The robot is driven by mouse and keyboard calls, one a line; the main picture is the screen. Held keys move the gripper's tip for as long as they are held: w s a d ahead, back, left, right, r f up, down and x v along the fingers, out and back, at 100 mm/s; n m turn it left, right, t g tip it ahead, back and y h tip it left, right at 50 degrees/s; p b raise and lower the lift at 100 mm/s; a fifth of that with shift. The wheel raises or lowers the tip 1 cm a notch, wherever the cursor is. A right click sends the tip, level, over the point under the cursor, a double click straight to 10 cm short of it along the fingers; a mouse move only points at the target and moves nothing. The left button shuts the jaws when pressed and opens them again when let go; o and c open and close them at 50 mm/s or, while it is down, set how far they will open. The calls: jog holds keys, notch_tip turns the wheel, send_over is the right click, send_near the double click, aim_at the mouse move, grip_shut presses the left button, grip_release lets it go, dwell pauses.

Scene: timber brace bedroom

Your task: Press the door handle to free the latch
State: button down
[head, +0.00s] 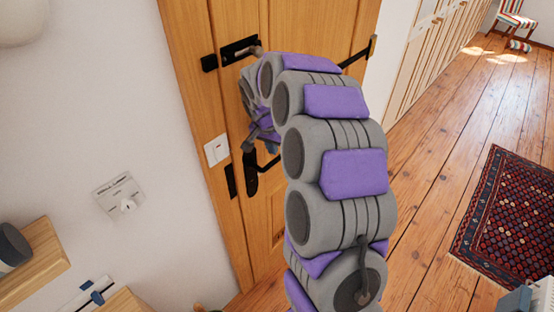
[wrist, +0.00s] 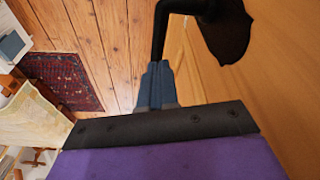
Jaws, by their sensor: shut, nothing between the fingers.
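The wooden door (head: 290,25) stands before me. Its black door handle has a tall plate (head: 251,180) and a lever (head: 268,164), partly hidden behind my arm. In the wrist view the dark lever (wrist: 159,32) runs out from its plate (wrist: 228,35) and bends toward my fingertips. My gripper (head: 249,145) is close to the handle, and its fingers (wrist: 158,68) are shut with nothing between them. The fingertips are at the lever's end in the wrist view; I cannot tell whether they touch it.
A black lock fitting (head: 238,50) sits higher on the door, and a white switch (head: 216,150) is on the frame at left. A wooden shelf (head: 35,262) juts from the left wall. A patterned rug (head: 510,215) lies on the open plank floor at right.

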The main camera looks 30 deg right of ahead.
aim_at(274, 164)
jog(key=f, duration=0.1)
jog(key=d+f, duration=0.2)
jog(key=f, duration=0.1)
jog(key=shift+w+d+b, duration=0.25)
jog(key=shift+w+b, duration=0.05)
jog(key=shift+d+f, duration=0.1)
jog(key=shift+d, duration=0.35)
jog(key=shift+a, duration=1.1)
jog(key=shift+f+b, duration=0.3)
jog(key=shift+f, duration=0.1)
jog(key=x, duration=0.1)
jog(key=b+x, duration=0.1)
jog(key=x, duration=0.1)
jog(key=shift+s+d, duration=0.3)
jog(key=shift+d+r, duration=0.1)
jog(key=shift+d, duration=0.05)
jog(key=a, duration=0.1)
jog(key=s+a+r+b, duration=0.1)
jog(key=shift+s+a, duration=0.25)
jog(key=shift+a, duration=0.15)
jog(key=shift+s, duration=0.25)
